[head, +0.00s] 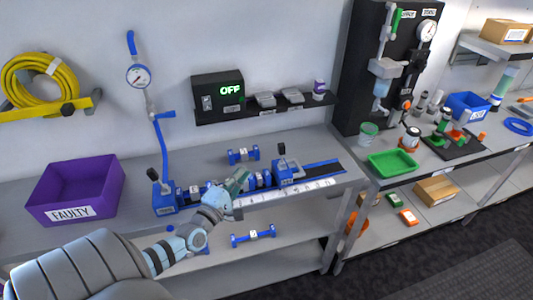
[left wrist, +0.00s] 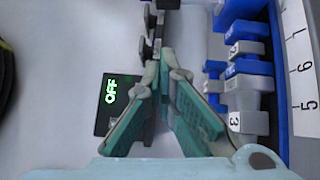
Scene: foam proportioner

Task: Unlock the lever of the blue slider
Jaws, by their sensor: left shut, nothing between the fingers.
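The blue slider (head: 288,172) sits toward the right part of a blue rail fixture on the bench. Its lever, with a black knob (head: 281,148), stands up from the top. A second blue block (head: 163,200) with a black-knobbed lever is at the fixture's left end. My left gripper (head: 240,178) is over the fixture, left of the slider and apart from its lever. In the left wrist view the teal fingers (left wrist: 165,62) are shut and empty. Blue and grey numbered parts (left wrist: 245,80) lie to their right. My right gripper is not in view.
A white scale (head: 290,192) runs along the fixture's front. Blue dumbbell-shaped parts lie behind it (head: 243,155) and on the lower shelf (head: 253,235). The purple bin (head: 75,190) is at left. A black box reading OFF (head: 218,97) is on the wall behind.

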